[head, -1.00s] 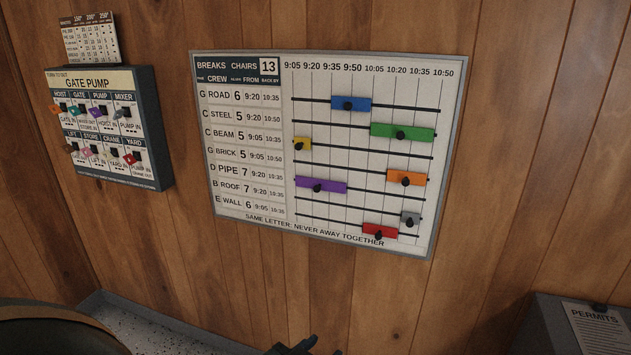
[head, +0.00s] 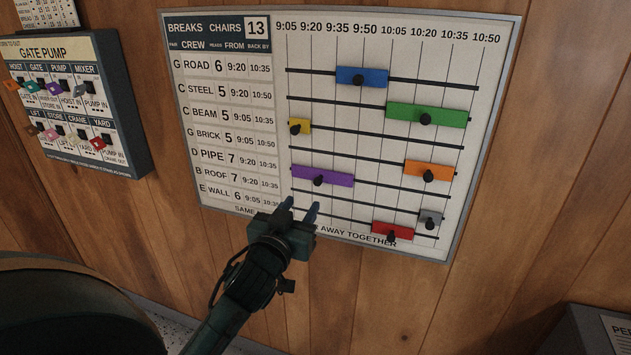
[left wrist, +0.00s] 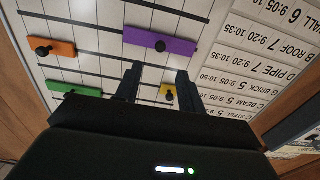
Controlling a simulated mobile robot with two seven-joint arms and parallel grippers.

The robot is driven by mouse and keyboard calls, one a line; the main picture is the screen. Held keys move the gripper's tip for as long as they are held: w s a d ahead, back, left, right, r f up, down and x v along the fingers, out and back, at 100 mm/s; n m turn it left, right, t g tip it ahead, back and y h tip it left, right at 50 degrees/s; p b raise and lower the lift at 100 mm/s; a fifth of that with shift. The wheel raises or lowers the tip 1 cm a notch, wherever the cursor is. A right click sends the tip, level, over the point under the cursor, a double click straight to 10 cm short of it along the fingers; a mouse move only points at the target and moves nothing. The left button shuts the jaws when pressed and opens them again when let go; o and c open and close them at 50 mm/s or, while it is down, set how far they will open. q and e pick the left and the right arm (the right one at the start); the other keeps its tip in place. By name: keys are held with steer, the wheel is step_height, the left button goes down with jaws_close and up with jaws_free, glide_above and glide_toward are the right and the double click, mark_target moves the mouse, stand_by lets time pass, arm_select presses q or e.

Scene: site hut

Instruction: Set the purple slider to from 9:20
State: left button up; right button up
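The purple slider (head: 322,176) is a flat bar with a black knob on a rod of the break board (head: 405,250). Its left end lies near the 9:05 line, left of the 9:20 line. My left gripper (head: 301,207) is open and empty, just below the purple slider in the head view. In the left wrist view my left gripper (left wrist: 159,70) has its two fingers apart, with the purple slider (left wrist: 175,45) beyond the tips. I cannot tell how far the fingertips are from the board. My right gripper is not in view.
Other sliders sit on the board: blue (head: 350,74), green (head: 445,115), yellow (head: 305,124), orange (head: 414,170), grey (head: 437,215) and red (head: 381,228). A gate pump panel (head: 60,45) hangs at left. A dark box (head: 580,330) with a permits sheet stands lower right.

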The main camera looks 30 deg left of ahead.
mark_target(317, 182)
arm_select(q)
steer(key=x, duration=0.9)
steer(key=shift+w+p, duration=0.4)
jaws_close()
